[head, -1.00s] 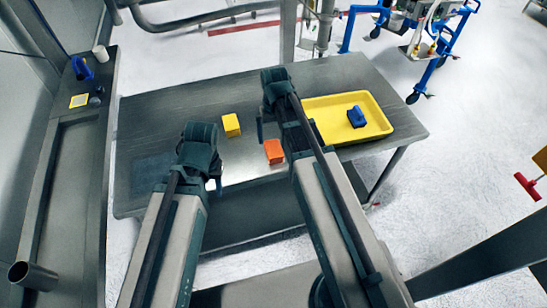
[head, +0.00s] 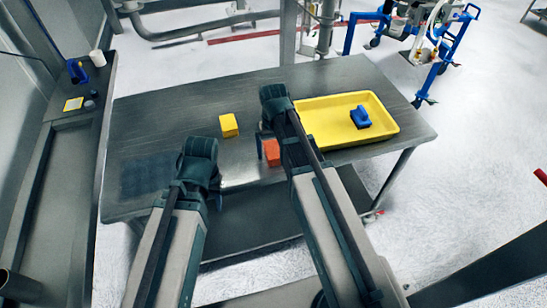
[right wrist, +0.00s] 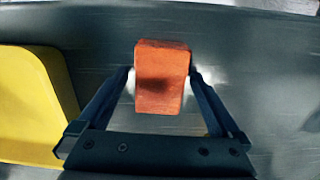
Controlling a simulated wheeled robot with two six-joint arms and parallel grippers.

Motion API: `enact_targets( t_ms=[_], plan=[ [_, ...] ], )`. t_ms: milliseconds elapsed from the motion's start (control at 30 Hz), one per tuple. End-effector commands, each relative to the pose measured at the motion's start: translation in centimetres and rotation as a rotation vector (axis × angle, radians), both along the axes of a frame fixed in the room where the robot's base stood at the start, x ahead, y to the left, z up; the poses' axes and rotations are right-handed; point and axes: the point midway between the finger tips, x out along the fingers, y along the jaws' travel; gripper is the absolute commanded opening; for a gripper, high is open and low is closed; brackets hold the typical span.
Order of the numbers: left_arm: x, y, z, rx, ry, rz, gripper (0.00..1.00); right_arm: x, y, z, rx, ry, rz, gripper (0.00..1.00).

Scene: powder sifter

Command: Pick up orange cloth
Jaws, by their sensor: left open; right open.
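The orange cloth (head: 271,151) is a small folded block on the steel table, left of the yellow tray. In the head view my right arm and a finger partly cover it. It also shows in the right wrist view (right wrist: 162,60), between the fingertips. My right gripper (right wrist: 161,82) is open, one finger on each side of the cloth. I cannot tell whether the fingers touch it. My left gripper (head: 208,186) is open and empty over the near left part of the table, its fingers mostly hidden.
A yellow cloth-like block (head: 229,125) lies left of the orange one. The yellow tray (head: 385,138) holds a blue item (head: 360,117) and stands right of my right gripper. The back left of the steel table (head: 160,120) is clear.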

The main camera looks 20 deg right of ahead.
Motion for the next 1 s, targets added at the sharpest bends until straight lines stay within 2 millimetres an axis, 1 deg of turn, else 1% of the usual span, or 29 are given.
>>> enact_targets(
  t_ms=[200,233,700,1000],
  plan=[
    [0.00,0.00,0.01,0.000,0.000,0.000,0.50,0.01,-0.02,0.01,0.000,0.000,0.000,1.00],
    [0.00,0.00,0.01,0.000,0.000,0.000,0.50,0.00,-0.02,0.01,0.000,0.000,0.000,0.96],
    [0.00,0.00,0.01,0.000,0.000,0.000,0.50,0.01,-0.02,0.01,0.000,0.000,0.000,0.13],
    [0.00,-0.01,0.17,0.000,0.000,0.000,0.50,0.01,-0.02,0.17,0.000,0.000,0.000,0.13]
  ],
)
